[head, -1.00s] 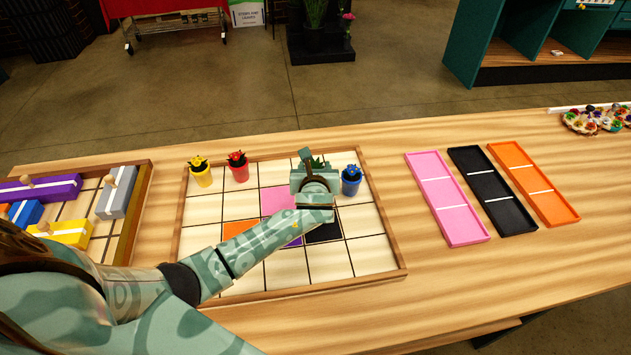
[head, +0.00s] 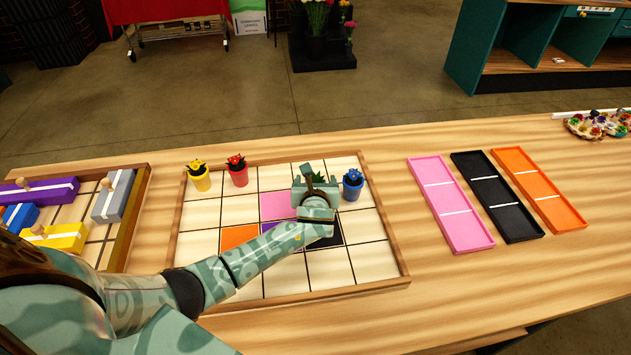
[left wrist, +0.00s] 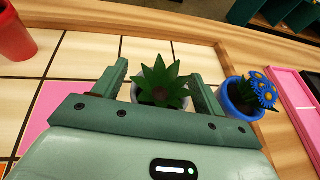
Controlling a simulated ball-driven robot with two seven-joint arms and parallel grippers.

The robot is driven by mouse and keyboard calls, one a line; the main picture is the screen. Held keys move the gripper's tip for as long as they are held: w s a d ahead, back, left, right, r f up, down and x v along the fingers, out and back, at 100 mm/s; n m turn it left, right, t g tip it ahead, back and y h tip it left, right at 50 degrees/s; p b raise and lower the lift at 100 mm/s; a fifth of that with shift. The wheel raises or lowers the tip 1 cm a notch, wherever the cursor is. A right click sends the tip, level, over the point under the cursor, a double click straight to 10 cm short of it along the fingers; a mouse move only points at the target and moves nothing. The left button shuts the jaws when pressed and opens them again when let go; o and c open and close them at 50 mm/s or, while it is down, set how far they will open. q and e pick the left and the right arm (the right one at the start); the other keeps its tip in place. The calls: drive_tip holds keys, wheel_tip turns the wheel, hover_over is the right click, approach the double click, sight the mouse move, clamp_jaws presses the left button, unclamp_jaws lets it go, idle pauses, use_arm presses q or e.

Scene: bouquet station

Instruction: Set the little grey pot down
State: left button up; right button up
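The little grey pot (left wrist: 135,92) holds a spiky green plant (left wrist: 163,86). In the left wrist view it sits between the two fingers of my left gripper (left wrist: 158,72), which appear closed on its sides. In the head view my left gripper (head: 317,180) is over the right part of the tiled board (head: 225,212), near the pink and black tiles. There the pot is mostly hidden by the gripper and only some green leaves show. I cannot tell whether its base touches the board. My right gripper is not in view.
A blue pot (head: 351,190) with blue flowers stands close to the right of my left gripper. A yellow pot (head: 201,181) and a red pot (head: 238,177) stand at the board's back left. Pink (head: 452,205), black (head: 499,200) and orange (head: 541,192) trays lie to the right.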

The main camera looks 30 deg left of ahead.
use_arm(q)
drive_tip(key=shift+r, duration=0.15)
drive_tip(key=p+v, duration=0.3)
drive_tip(key=v, duration=0.9)
drive_tip(key=shift+p, duration=0.35)
